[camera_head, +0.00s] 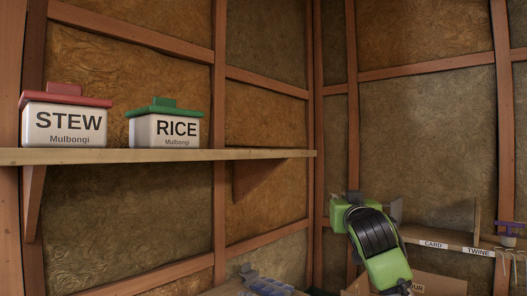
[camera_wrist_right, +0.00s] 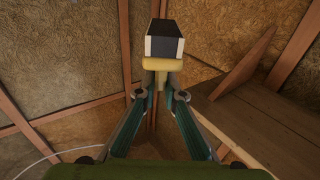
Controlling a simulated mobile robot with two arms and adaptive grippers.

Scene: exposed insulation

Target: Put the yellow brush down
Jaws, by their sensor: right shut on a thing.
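The yellow brush (camera_wrist_right: 163,63) shows in the wrist view, with a yellow body and a dark block with a pale edge beyond it. My right gripper (camera_wrist_right: 160,92) is shut on its yellow part and holds it in the air. In the head view my green right gripper (camera_head: 343,212) is right of the long shelf's end, and the brush cannot be made out there. My left gripper is not in view.
A long wooden shelf (camera_head: 250,154) holds a STEW box (camera_head: 63,124) and a RICE box (camera_head: 165,130); its right part is bare. A lower shelf labelled CARD and TWINE (camera_head: 465,243) is at right. A blue-grey object (camera_head: 263,284) sits at the bottom.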

